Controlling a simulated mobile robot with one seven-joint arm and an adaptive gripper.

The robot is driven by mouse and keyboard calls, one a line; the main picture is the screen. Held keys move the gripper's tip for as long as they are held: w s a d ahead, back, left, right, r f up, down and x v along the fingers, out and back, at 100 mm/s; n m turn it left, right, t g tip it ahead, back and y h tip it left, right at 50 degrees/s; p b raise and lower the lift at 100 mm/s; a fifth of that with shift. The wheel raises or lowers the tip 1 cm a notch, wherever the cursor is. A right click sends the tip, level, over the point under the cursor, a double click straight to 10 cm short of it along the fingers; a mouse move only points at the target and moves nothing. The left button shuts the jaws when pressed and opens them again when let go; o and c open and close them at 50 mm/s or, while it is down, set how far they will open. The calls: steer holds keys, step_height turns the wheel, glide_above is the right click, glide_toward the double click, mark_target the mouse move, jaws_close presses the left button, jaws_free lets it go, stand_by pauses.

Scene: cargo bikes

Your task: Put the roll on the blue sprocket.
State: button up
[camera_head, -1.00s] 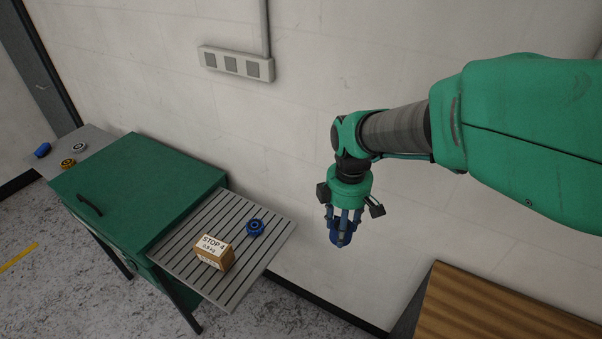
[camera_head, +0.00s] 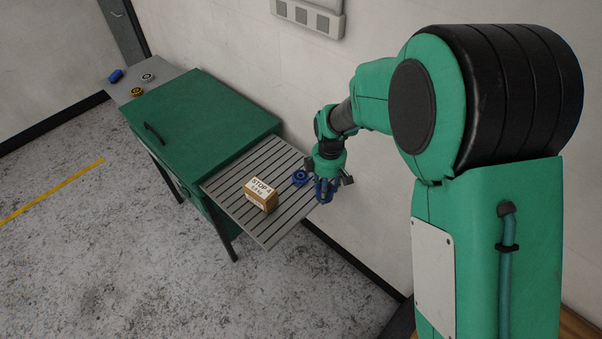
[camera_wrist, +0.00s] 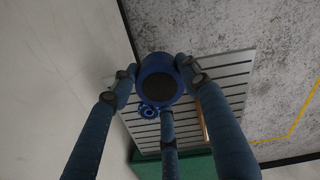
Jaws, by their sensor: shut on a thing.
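My gripper (camera_head: 325,197) is shut on a dark blue roll (camera_wrist: 158,80), which shows in the wrist view as a round blue body with a dark end between three fingers. The blue sprocket (camera_head: 300,178) lies on the slatted grey shelf (camera_head: 285,221), near the wall side. In the head view my gripper is just right of the sprocket, by the shelf's right edge. In the wrist view the sprocket (camera_wrist: 148,110) shows just below the roll and is partly covered by it. The gap in height between roll and shelf is hard to judge.
A cardboard box (camera_head: 260,195) marked STOP 4 stands on the shelf, left of the sprocket. A green cabinet (camera_head: 205,120) adjoins the shelf. Beyond it, a grey ledge holds a blue piece (camera_head: 116,75), a pale sprocket (camera_head: 147,77) and a yellow one (camera_head: 137,92). The wall is close behind.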

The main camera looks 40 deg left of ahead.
steer(key=s+a+f+p, duration=0.1)
steer(key=s+a+f, duration=0.1)
steer(key=a+f, duration=0.2)
steer(key=shift+a+f+n, duration=0.4)
steer(key=shift+f, duration=0.25)
steer(key=shift+a, duration=0.1)
steer(key=p, duration=0.2)
glide_above(301, 175)
steer(key=shift+a+f, duration=0.1)
steer(key=shift+f, duration=0.65)
steer(key=shift+f, duration=0.1)
steer(key=shift+f, duration=1.65)
steer(key=shift+f, duration=0.2)
steer(key=o, duration=1.2)
steer(key=shift+c, duration=0.2)
